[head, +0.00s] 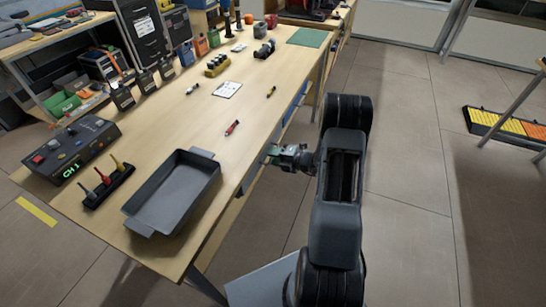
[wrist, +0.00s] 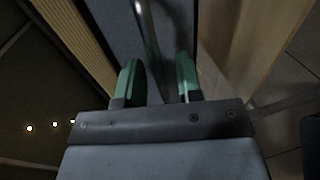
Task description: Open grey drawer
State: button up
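The grey drawer front (wrist: 112,22) shows in the wrist view as a dark grey-blue panel between wooden edges. A thin metallic handle bar (wrist: 148,22) runs along it toward the space between my fingers. My gripper (wrist: 158,78) has its two green fingers apart, one on each side of the bar's line. Whether either finger touches the handle I cannot tell. In the head view my gripper (head: 270,154) is beside the right side of the workbench, below its top. The drawer there is mostly hidden by the bench top.
The wooden workbench (head: 255,85) holds a grey tray (head: 178,190), a control box (head: 72,150), a red marker (head: 232,128) and other small tools. A blue panel (head: 296,102) shows under its right edge. The floor (head: 415,150) right of my arm is open.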

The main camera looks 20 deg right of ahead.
jog(key=shift+w+a, duration=0.15)
jog(key=shift+c, duration=0.2)
grip_shut()
dwell(0.4)
